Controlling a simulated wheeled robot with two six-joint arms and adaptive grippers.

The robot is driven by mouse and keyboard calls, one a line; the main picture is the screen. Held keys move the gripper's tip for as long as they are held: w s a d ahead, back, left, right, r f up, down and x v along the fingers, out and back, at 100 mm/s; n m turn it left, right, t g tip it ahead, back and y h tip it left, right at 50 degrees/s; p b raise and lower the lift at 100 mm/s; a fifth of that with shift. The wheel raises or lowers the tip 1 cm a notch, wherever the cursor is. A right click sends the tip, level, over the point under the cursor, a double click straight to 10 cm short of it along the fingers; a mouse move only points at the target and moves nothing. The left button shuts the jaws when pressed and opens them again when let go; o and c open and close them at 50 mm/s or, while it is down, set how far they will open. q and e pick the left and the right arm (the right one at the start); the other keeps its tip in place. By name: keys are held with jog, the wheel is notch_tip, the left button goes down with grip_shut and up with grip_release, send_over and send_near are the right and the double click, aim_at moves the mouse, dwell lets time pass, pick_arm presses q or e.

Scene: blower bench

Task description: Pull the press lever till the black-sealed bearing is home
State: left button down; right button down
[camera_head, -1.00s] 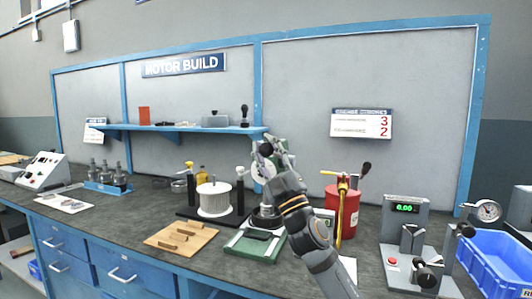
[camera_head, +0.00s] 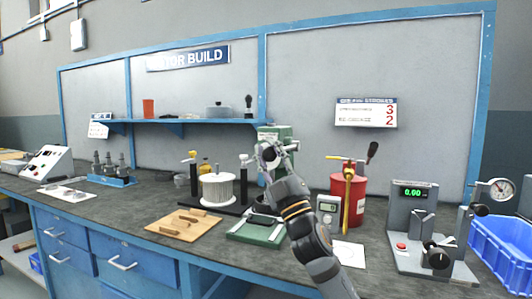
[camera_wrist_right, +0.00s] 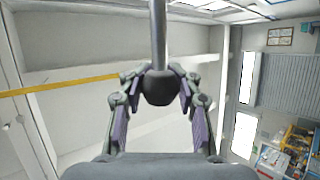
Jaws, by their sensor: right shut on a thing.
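The green press has its head (camera_head: 276,133) behind my right gripper and its flat base (camera_head: 255,232) on the bench below. My right gripper (camera_head: 270,154) is in front of the press head, shut on the press lever's dark ball knob. In the right wrist view the black knob (camera_wrist_right: 158,88) sits between the two fingers, with the lever's grey rod (camera_wrist_right: 158,35) running up from it. The black-sealed bearing cannot be made out; my gripper and arm cover much of the press. My left gripper is not in view.
A white-ribbed stator (camera_head: 217,190) on a black stand and a wooden board (camera_head: 183,222) are left of the press. A blue bin (camera_head: 500,245) is far right.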

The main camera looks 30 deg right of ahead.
jog(key=shift+f, duration=0.15)
jog(key=c, duration=1.4)
grip_release()
jog(key=shift+c, duration=0.2)
jog(key=o, duration=0.5)
jog(key=shift+s+d+h, duration=0.2)
jog(key=shift+s+h, duration=0.1)
jog(key=shift+s, duration=0.05)
jog(key=shift+c, duration=0.2)
jog(key=shift+o, duration=0.3)
jog(key=shift+w, duration=0.15)
jog(key=shift+s+f, duration=0.3)
jog(key=shift+f, duration=0.1)
jog(key=shift+v, duration=3.2)
